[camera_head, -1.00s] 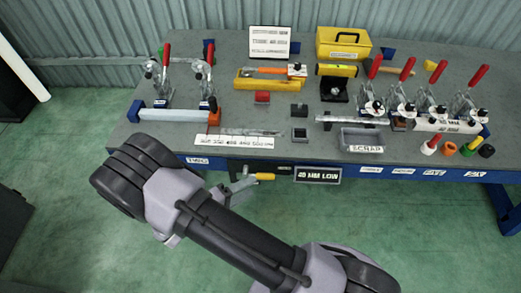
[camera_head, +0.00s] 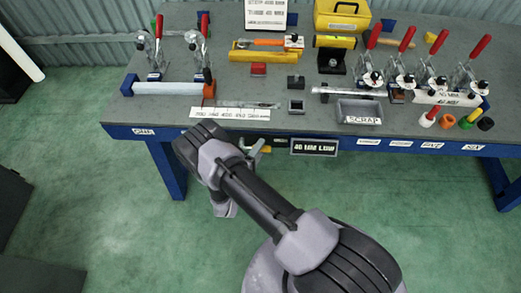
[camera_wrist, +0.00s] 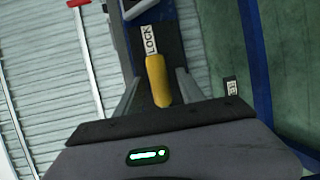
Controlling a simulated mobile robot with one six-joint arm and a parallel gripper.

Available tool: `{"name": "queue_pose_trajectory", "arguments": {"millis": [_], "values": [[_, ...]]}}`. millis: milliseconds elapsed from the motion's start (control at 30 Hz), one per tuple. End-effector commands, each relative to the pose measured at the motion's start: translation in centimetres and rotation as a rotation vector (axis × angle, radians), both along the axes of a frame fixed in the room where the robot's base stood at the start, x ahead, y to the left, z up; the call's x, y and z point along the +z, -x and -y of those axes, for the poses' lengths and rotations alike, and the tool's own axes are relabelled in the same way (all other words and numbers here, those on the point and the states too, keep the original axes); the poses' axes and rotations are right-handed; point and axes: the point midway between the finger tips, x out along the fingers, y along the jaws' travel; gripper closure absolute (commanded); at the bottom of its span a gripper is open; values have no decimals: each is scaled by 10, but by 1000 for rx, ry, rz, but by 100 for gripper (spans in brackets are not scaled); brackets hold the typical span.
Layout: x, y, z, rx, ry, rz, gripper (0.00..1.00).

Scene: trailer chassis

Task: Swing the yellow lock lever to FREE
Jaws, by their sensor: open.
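The yellow lock lever (camera_wrist: 158,80) shows in the wrist view, pointing towards my gripper from a dark plate with a LOCK label (camera_wrist: 150,40). My gripper (camera_wrist: 157,92) is open, with one finger on each side of the lever and gaps visible beside it. I cannot tell how deep the lever sits between the fingers. A second small label (camera_wrist: 231,87) lies to the right, too small to read surely.
The bench (camera_head: 225,88) carries red-handled clamps (camera_head: 432,75), a scrap tray (camera_head: 359,112), a yellow toolbox (camera_head: 341,15) and several small parts. A "40 MM LOW" sign (camera_head: 314,147) hangs on the front edge, right of my gripper. The green floor in front is clear.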

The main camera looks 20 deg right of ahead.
Motion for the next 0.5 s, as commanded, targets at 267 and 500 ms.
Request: {"name": "queue_pose_trajectory", "arguments": {"millis": [267, 500], "values": [[-1, -8, 7, 0, 0, 0, 54], [-1, -7, 7, 0, 0, 0, 76]]}}
